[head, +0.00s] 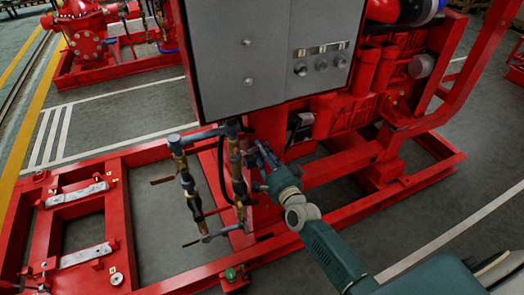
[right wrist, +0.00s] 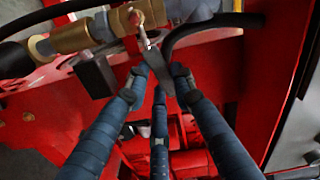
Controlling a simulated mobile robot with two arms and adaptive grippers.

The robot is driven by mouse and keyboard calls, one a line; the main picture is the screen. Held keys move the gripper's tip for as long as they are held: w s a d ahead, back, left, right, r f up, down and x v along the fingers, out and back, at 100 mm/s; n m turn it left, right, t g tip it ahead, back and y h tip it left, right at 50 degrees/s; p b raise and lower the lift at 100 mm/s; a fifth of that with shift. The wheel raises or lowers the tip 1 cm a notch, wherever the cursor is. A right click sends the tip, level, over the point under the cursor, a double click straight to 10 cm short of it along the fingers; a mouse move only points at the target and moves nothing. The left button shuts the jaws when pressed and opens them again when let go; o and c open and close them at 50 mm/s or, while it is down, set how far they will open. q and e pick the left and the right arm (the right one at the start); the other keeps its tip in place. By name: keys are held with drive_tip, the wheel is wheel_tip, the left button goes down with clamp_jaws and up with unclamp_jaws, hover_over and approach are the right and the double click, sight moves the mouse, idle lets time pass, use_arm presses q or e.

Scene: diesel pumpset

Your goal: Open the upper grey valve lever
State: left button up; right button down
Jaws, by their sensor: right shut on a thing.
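In the right wrist view the grey valve lever (right wrist: 155,62) runs down from a brass valve (right wrist: 128,20) into my right gripper (right wrist: 158,82). The dark blue fingers are closed around the lever, with a fingertip on each side of it and a third finger below. In the head view my right gripper (head: 258,157) is beside the upper part of the right-hand vertical pipe, where a brass fitting (head: 235,160) shows. The lever itself cannot be made out there, as the fingers cover that spot. My left gripper is not in view.
A grey control box (head: 270,50) hangs just above my right gripper. A second pipe (head: 187,190) with brass fittings stands to the left. The red base frame (head: 150,155) runs below, and a black hose (right wrist: 210,22) passes close to the fingers.

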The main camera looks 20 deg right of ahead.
drive_tip(key=a+r+n+p, duration=0.6)
drive_tip(key=n+p, duration=0.2)
drive_tip(key=n, duration=0.7)
drive_tip(key=shift+s+a, duration=0.15)
drive_tip(key=shift+a, duration=0.15)
drive_tip(key=shift+f, duration=0.1)
drive_tip(key=c, duration=1.4)
unclamp_jaws()
drive_tip(key=shift+c, duration=0.2)
drive_tip(key=s, duration=1.2)
drive_tip(key=shift+d, duration=0.15)
